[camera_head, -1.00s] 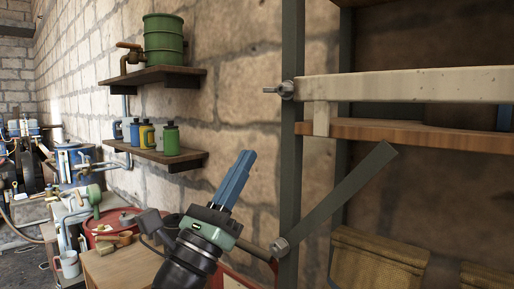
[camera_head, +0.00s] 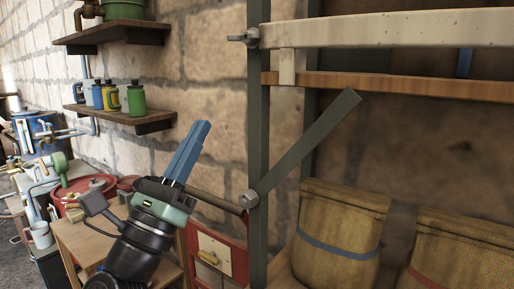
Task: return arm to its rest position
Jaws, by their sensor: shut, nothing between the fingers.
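My gripper (camera_head: 187,150) is in the lower middle of the head view. Its two blue fingers are together, with nothing between them, and point up and slightly right. The dark wrist and green-grey gripper body are below the fingers. The gripper is in front of the block wall, left of the dark metal shelf post (camera_head: 258,130), and appears apart from both. The rest of my arm runs out of the picture at the bottom.
A diagonal metal bar (camera_head: 310,140) is bolted to the post. Two woven sacks (camera_head: 340,226) stand at lower right. Wall shelves (camera_head: 122,119) hold bottles and a green drum. A wooden table (camera_head: 88,240), a white mug (camera_head: 41,236) and a red panel (camera_head: 208,243) are at lower left.

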